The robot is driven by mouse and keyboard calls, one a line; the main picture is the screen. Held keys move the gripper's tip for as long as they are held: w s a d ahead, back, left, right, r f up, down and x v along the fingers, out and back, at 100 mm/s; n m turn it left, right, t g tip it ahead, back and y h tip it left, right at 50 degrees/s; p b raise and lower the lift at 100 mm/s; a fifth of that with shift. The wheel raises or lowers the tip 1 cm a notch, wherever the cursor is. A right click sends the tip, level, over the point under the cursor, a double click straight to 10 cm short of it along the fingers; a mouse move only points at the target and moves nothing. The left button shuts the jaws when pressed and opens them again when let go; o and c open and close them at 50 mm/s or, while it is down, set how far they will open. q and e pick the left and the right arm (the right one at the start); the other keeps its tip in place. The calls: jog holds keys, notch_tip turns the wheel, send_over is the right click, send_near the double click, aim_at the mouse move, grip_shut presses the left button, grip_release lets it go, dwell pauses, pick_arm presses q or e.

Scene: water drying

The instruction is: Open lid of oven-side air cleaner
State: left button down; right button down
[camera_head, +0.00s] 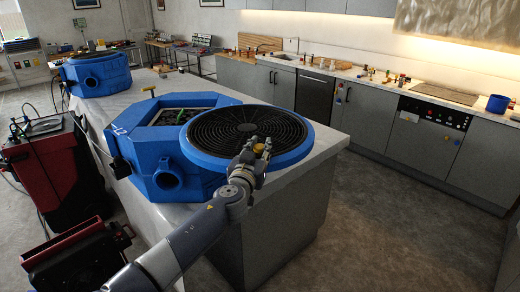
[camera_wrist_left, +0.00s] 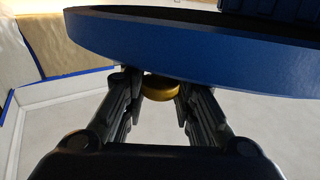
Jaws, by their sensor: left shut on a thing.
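The nearer blue air cleaner (camera_head: 135,165) stands on the white-topped island in the head view. Its round blue lid (camera_head: 208,158) with a black grille (camera_head: 240,125) sits toward the right, and part of the body's inside shows to its left. My left gripper (camera_head: 262,147) is at the lid's near right rim, shut on a yellow knob (camera_head: 257,149). In the left wrist view, the knob (camera_wrist_left: 160,90) is between the fingers of the gripper (camera_wrist_left: 155,85), just under the blue rim (camera_wrist_left: 190,50). Whether the lid rests on the body or is raised cannot be told.
A second blue air cleaner (camera_head: 95,75) stands at the island's far end. A red and black machine (camera_head: 50,175) with cables stands left of the island. The kitchen counter (camera_head: 385,85) runs along the right, with open floor (camera_head: 390,215) between.

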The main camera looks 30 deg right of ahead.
pick_arm(q)
jog(key=c, duration=1.2)
grip_release()
jog(key=v, duration=1.2)
